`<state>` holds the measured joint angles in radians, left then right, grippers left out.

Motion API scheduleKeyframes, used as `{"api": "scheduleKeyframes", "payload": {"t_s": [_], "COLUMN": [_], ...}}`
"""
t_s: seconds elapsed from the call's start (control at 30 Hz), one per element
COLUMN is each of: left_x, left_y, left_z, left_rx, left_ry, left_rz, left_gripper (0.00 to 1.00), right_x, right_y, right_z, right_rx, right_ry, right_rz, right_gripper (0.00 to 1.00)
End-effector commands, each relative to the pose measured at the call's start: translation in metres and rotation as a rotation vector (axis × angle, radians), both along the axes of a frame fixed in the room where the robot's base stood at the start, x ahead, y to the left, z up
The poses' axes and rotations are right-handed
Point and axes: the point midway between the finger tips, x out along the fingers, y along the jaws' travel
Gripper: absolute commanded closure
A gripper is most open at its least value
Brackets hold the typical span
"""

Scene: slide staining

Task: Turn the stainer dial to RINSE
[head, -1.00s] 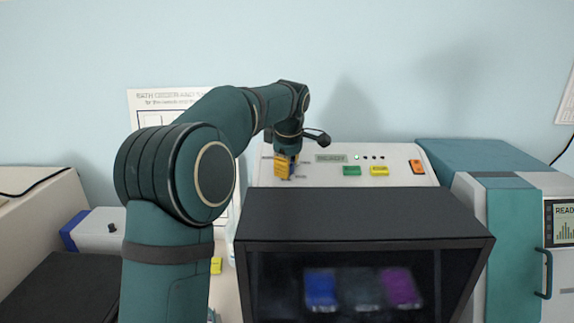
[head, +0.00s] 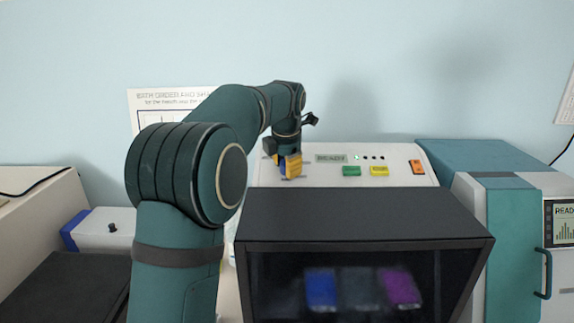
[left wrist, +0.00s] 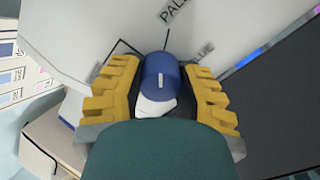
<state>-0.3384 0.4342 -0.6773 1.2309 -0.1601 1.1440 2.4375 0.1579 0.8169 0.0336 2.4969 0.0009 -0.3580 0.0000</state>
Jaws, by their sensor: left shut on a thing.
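The stainer dial (left wrist: 160,72) is a blue round knob with a short white mark on its top, seen in the left wrist view. My left gripper (left wrist: 158,74) has its yellow fingers on either side of the dial, shut on it. A label reading "PALE" or similar and another partly hidden label stand on the white panel around the dial. In the head view my left gripper (head: 289,167) is at the left end of the stainer's sloped white panel (head: 337,176) and hides the dial. I cannot read which label the dial points to.
The panel holds a small display (head: 331,158), a green button (head: 351,171), a yellow button (head: 379,171) and an orange switch (head: 417,167). A dark hood (head: 364,213) juts out in front. A teal and white machine (head: 510,230) stands at the right.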

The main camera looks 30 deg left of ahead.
Motion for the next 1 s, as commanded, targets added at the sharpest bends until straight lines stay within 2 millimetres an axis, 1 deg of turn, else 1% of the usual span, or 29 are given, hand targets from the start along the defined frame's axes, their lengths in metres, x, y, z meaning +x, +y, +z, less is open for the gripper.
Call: {"api": "scheduleKeyframes", "payload": {"t_s": [0.3,0.6,0.8,1.0], "left_x": [-0.001,-0.001,-0.002,-0.002], "left_y": [0.0,-0.001,-0.001,-0.001], "left_z": [-0.001,-0.002,-0.002,-0.002], "left_rx": [-0.092,-0.174,-0.213,-0.241], "left_ry": [-0.053,-0.103,-0.126,-0.142], "left_rz": [0.28,0.524,0.647,0.723], "left_gripper": [1.0,1.0,1.0,1.0], "right_x": [0.0,0.0,0.0,0.0], "right_y": [0.0,0.0,0.0,0.0], "right_z": [0.003,0.008,0.011,0.013], "right_rx": [0.0,0.0,0.001,0.001], "right_ry": [0.0,0.001,0.0,0.001], "right_rz": [0.001,0.001,0.002,0.003], "right_gripper": [1.0,1.0,1.0,1.0]}}
